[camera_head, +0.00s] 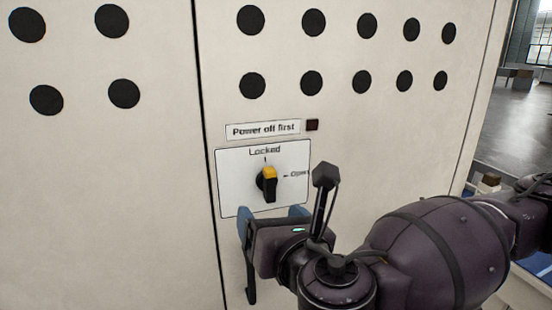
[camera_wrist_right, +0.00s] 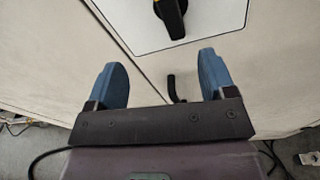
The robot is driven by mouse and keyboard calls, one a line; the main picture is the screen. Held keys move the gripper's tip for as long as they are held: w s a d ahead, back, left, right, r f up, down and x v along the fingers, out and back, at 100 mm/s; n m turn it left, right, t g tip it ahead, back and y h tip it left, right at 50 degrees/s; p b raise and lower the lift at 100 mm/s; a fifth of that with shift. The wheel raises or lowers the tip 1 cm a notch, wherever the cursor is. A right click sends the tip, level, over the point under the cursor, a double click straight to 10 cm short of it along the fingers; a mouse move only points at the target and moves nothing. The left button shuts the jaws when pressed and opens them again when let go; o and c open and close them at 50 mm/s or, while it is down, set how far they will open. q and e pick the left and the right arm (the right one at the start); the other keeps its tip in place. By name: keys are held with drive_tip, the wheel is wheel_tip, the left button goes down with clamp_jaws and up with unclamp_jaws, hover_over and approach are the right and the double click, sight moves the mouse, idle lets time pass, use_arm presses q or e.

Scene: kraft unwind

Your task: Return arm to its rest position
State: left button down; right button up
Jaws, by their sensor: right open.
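My right gripper (camera_head: 275,214) is in front of the cabinet, just below the rotary switch (camera_head: 268,185). Its two blue fingers are apart with nothing between them; the right wrist view shows this gripper (camera_wrist_right: 169,80) open too. The switch has a black handle with a yellow end pointing up at the word "Locked" on a white plate (camera_head: 233,178). "Open" is marked to its right. In the right wrist view the switch handle (camera_wrist_right: 172,18) is beyond the fingertips, apart from them. My left gripper is not in view.
The pale cabinet (camera_head: 110,200) has rows of round black holes and a vertical seam left of the plate. Open floor (camera_head: 515,125) shows at the far right.

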drive_tip(key=w+d+f+m+g, duration=0.1)
drive_tip(key=d+f+m+g, duration=0.1)
drive_tip(key=f+m, duration=0.8)
drive_tip(key=w+d+f+m+g, duration=0.1)
drive_tip(key=w+d+f+m, duration=0.15)
drive_tip(key=f+m, duration=0.85)
drive_tip(key=s+d+f+m+h, duration=0.3)
drive_tip(key=s+d+f+m, duration=0.5)
drive_tip(key=d+f, duration=0.3)
drive_tip(key=s+d+f+m+h, duration=0.3)
drive_tip(key=s+d+f+m, duration=0.5)
drive_tip(key=d+f, duration=0.3)
drive_tip(key=shift+s+d+f+g, duration=0.3)
drive_tip(key=shift+s+d+g, duration=0.1)
drive_tip(key=shift+s+d, duration=0.3)
